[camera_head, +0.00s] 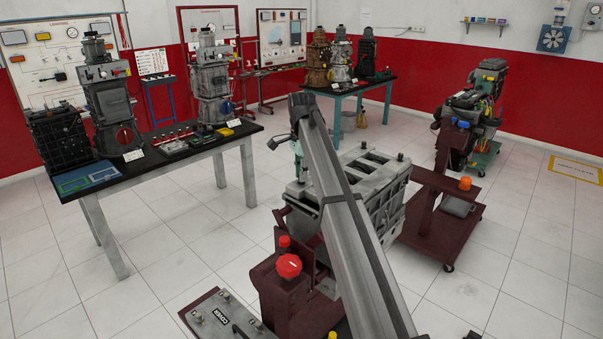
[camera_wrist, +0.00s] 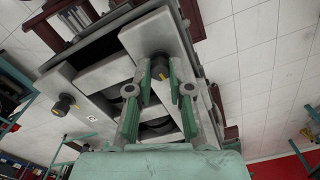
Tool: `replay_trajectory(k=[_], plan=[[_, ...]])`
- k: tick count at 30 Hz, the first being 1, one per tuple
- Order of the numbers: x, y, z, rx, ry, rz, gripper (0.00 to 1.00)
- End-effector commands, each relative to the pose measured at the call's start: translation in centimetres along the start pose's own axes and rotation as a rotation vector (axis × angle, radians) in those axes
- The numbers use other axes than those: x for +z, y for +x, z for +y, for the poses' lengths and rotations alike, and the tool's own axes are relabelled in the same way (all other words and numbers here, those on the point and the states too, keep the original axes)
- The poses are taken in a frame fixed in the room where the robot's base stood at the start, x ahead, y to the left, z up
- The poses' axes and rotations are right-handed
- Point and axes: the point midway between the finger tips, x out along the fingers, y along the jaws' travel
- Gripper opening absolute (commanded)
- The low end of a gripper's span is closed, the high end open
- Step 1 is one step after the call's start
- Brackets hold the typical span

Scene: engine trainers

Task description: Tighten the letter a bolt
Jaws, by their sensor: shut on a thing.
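The grey engine block (camera_head: 375,185) sits on a dark red stand, with black bolts at its top corners, such as one at the right corner (camera_head: 400,157). In the wrist view, my gripper (camera_wrist: 160,78) has its green fingers closed around a black bolt with a yellow band (camera_wrist: 160,67) on the block's face. The letter for this bolt is not visible. Another such bolt (camera_wrist: 67,103) stands at the left corner, beside a small label (camera_wrist: 92,121) that looks like a C. In the head view my arm hides most of the gripper; only a bit of green shows.
A red knob (camera_head: 288,265) and a plate marked COVER (camera_head: 224,317) are at the near side of the stand. A black-topped table (camera_head: 185,158) with engine models stands left. Tiled floor is clear between.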

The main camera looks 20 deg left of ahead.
Motion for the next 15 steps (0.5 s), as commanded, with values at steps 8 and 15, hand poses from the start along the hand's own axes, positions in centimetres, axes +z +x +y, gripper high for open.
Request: replay_trajectory(k=[8,15], plan=[[0.03,0.15,0.11,0.003,0.113,0.000,0.00],[0.03,0.15,0.11,0.003,0.142,0.000,0.00]])
